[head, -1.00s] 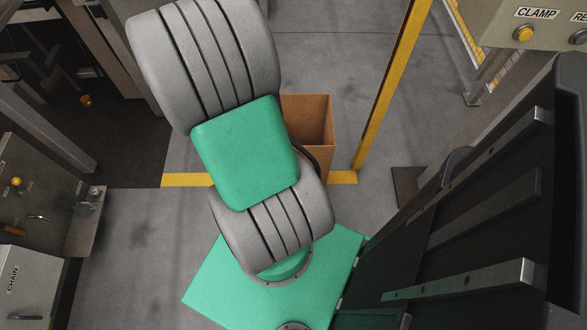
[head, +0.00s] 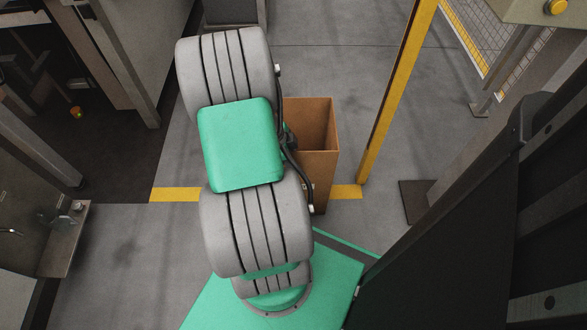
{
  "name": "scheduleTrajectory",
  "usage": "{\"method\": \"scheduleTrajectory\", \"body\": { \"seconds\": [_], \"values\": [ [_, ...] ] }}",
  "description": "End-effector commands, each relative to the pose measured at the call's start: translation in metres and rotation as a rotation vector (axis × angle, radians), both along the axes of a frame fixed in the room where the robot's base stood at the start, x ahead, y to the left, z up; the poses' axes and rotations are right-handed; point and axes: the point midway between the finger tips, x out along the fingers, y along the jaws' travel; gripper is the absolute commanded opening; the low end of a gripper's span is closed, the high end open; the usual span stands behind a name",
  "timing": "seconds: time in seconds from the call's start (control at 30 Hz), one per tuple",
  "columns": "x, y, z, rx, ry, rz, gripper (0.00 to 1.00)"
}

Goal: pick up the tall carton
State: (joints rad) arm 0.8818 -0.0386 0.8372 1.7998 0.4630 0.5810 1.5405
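The tall carton (head: 325,172) is a brown, open-topped box standing upright on the grey floor, in the middle of the head view. It stands by the yellow floor line and just left of the yellow post. My grey and green arm stands in front of it and hides its left side. A dark cable on my arm crosses its left edge in the picture. Its open top shows brown inner walls, and its bottom is out of sight. My gripper is not in view, so what it holds cannot be seen.
A yellow post (head: 396,95) rises close to the right of the carton. A yellow line (head: 175,195) runs along the floor. Grey machine parts (head: 40,225) stand at the left. A dark plate (head: 416,200) lies at the post's right. Floor behind the carton looks clear.

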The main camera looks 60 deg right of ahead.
Motion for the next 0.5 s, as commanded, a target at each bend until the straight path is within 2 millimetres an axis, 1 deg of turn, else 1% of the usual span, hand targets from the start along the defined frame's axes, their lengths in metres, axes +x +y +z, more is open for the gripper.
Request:
{"method": "scheduleTrajectory", "body": {
  "seconds": [0.17,0.5],
  "values": [
    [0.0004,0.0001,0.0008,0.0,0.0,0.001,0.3],
    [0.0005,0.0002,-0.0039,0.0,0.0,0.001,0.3]
  ]
}}
